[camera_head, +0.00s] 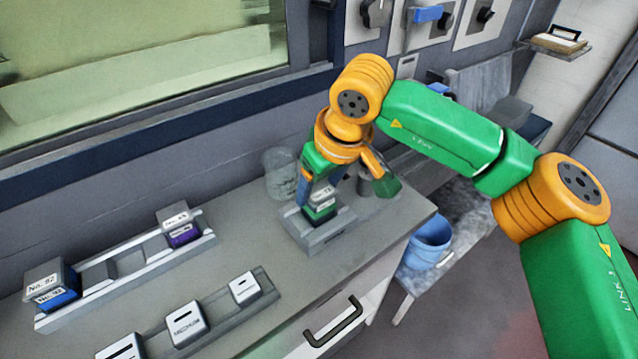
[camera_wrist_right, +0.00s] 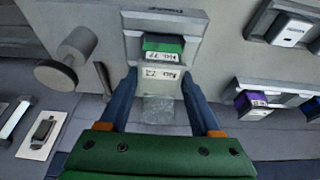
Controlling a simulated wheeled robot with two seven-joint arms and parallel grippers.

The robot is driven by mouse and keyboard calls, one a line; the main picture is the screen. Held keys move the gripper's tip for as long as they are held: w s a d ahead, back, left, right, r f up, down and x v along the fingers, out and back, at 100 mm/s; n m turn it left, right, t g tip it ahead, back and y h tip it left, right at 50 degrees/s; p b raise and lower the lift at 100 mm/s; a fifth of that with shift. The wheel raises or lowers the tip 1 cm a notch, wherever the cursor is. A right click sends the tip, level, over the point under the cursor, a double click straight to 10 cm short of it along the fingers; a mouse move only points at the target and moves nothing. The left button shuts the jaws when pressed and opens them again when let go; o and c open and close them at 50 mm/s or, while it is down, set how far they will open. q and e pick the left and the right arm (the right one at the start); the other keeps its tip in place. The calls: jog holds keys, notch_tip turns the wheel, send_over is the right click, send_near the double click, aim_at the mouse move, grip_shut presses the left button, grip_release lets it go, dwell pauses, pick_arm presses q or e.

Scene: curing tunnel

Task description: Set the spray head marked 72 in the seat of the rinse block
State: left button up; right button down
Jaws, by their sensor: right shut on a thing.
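My right gripper (camera_head: 322,193) reaches down over the rinse block (camera_head: 325,238), a grey block near the right end of the bench. It is shut on the spray head (camera_head: 320,211), which has a grey top with a pale label and a green lower part. In the right wrist view the spray head (camera_wrist_right: 162,74) is upside down between the two fingers, its labels small; one seems to read 72. The rinse block (camera_wrist_right: 190,22) lies just beyond its green end. The spray head is at the block's top; I cannot tell whether it is fully down in the seat. My left gripper is not in view.
A glass beaker (camera_head: 281,165) stands behind the block, and a grey metal cylinder (camera_head: 368,183) to its right. A long rack (camera_head: 120,280) at left holds a blue No. 82 head (camera_head: 50,285) and a purple one (camera_head: 180,228). A front rail (camera_head: 215,318) bears white-labelled blocks.

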jog(key=shift+f, duration=0.45)
grip_release()
